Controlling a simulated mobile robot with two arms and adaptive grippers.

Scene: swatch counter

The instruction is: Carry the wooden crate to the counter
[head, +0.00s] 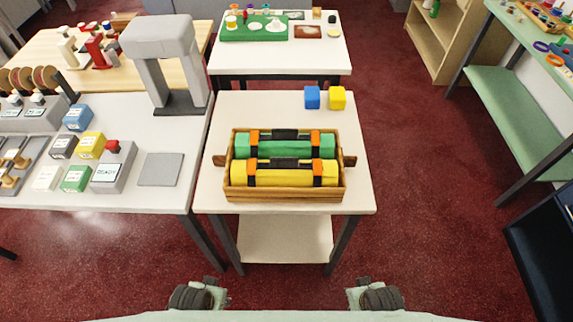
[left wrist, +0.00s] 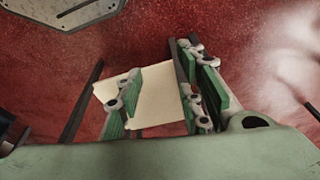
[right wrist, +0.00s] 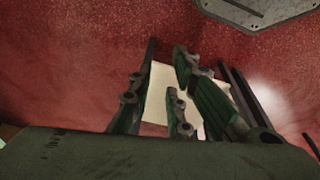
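The wooden crate (head: 285,195) stands upright on a white table (head: 212,197) in the middle of the head view. It holds a green roll (head: 284,146) and a yellow roll (head: 283,174) with black and orange bands. A handle sticks out at its left and right ends. My left gripper (head: 210,292) and right gripper (head: 362,292) are at the bottom edge, apart from the crate and nearer to me than the table. In the left wrist view the left gripper's fingers (left wrist: 165,95) are apart and empty. The right wrist view shows the right gripper's fingers (right wrist: 162,98) apart and empty.
A blue cube (head: 312,98) and a yellow cube (head: 338,98) stand behind the crate. A white counter (head: 130,198) with several boxes and a grey arch (head: 172,45) adjoins at left. Another white table (head: 280,71) stands behind. Red floor is open at right.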

